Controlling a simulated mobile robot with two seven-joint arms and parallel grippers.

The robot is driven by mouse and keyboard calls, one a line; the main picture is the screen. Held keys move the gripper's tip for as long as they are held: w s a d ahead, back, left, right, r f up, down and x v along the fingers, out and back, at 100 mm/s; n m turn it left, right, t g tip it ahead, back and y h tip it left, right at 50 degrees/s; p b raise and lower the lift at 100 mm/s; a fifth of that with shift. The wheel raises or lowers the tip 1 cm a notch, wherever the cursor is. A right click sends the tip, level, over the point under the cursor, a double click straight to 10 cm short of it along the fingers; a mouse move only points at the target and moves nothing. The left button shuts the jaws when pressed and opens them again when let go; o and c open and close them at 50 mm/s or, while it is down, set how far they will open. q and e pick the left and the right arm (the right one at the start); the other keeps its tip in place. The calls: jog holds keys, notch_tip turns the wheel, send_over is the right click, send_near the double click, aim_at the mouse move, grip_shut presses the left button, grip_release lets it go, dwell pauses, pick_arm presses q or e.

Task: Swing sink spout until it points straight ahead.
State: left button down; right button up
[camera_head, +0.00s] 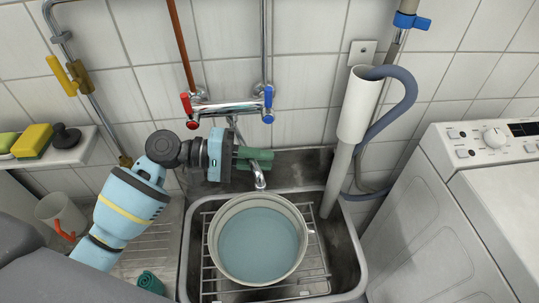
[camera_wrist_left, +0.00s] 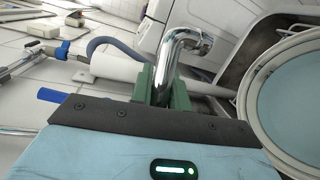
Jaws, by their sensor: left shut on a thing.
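The chrome sink spout (camera_head: 259,178) hangs below the wall mixer tap (camera_head: 228,107). Its free end shows just below my fingers, bent down by the back rim of the bucket and a little right of the tap's middle. My left gripper (camera_head: 256,159) comes in from the left, and its green fingers are shut on the spout, hiding part of it. In the left wrist view the spout (camera_wrist_left: 172,58) rises from between the green fingers (camera_wrist_left: 162,88) and hooks over to the right. My right gripper is not in view.
A bucket of water (camera_head: 258,246) stands on a wire rack in the metal sink (camera_head: 349,280). A white pipe with a grey hose (camera_head: 405,97) stands right of the spout, and a white machine (camera_head: 440,200) is further right. A shelf with sponges (camera_head: 60,156) is at left.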

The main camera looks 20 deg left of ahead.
pick_arm(q)
jog(key=shift+s+a+m+g+b, duration=0.4)
jog(key=shift+s+a+m+g, duration=0.35)
jog(key=shift+g, duration=0.45)
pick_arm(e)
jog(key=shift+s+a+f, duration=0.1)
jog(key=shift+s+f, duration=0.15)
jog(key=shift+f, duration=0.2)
pick_arm(q)
jog(key=shift+w+m, duration=0.1)
jog(key=shift+m, duration=0.15)
jog(key=c, duration=1.3)
grip_release()
jog(key=shift+c, duration=0.2)
jog(key=shift+a, duration=0.1)
jog(key=w+b+v, duration=0.1)
jog(key=v, duration=0.6)
jog(key=shift+s+a, duration=0.4)
jog(key=shift+s, duration=0.1)
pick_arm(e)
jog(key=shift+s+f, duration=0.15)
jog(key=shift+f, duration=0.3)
